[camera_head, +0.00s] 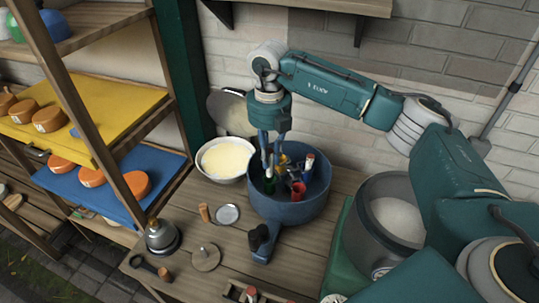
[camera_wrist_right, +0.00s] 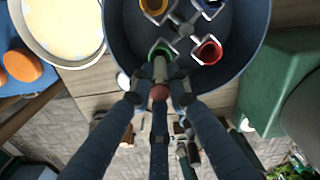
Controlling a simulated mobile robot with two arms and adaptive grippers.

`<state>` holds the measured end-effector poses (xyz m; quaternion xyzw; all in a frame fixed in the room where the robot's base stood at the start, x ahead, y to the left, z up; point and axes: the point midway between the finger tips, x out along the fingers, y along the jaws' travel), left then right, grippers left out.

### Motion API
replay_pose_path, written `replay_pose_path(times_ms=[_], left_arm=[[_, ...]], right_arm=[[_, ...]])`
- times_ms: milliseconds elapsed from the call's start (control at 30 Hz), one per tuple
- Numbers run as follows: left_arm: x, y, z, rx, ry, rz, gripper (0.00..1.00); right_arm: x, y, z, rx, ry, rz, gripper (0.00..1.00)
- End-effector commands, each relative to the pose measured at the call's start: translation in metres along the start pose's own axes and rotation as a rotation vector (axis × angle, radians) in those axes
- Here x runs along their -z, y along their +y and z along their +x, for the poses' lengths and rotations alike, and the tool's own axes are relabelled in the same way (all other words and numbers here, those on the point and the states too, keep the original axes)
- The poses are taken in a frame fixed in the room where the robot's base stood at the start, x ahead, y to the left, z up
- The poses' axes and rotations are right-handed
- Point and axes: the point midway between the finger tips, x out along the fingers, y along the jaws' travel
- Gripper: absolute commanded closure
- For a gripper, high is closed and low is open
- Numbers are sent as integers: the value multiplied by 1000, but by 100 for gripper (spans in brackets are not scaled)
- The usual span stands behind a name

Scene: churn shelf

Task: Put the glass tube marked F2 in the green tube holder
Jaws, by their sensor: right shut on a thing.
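My right gripper (camera_head: 270,160) is over the left part of a blue round tub (camera_head: 290,211), fingers pointing down. In the right wrist view, the gripper (camera_wrist_right: 160,88) is shut on a slim tube with a reddish-brown round end (camera_wrist_right: 159,92). The tube's clear far end (camera_wrist_right: 160,68) is at the green tube holder (camera_wrist_right: 160,49); I cannot tell how deep it sits. Its mark is not readable. A red holder (camera_wrist_right: 207,50), a yellow holder (camera_wrist_right: 154,6) and a blue holder (camera_wrist_right: 209,7) are also in the tub. My left gripper is not in view.
A bowl of pale yellow stuff (camera_head: 226,159) stands left of the tub. A grey pot (camera_head: 360,233) stands to the right. A metal bell-like thing (camera_head: 162,236), a disc (camera_head: 206,257) and a small rack (camera_head: 232,292) lie in front. A shelf with orange rounds (camera_head: 92,177) is at left.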

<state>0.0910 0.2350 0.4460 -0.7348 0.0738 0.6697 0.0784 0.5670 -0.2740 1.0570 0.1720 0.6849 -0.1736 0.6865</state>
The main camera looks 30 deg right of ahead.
Motion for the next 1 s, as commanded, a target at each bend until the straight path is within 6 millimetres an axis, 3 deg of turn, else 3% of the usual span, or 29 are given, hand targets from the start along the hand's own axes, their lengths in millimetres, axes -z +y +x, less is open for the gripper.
replay_pose_path(times_ms=[1000], left_arm=[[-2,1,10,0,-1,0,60]], right_arm=[[0,0,14,0,0,0,100]])
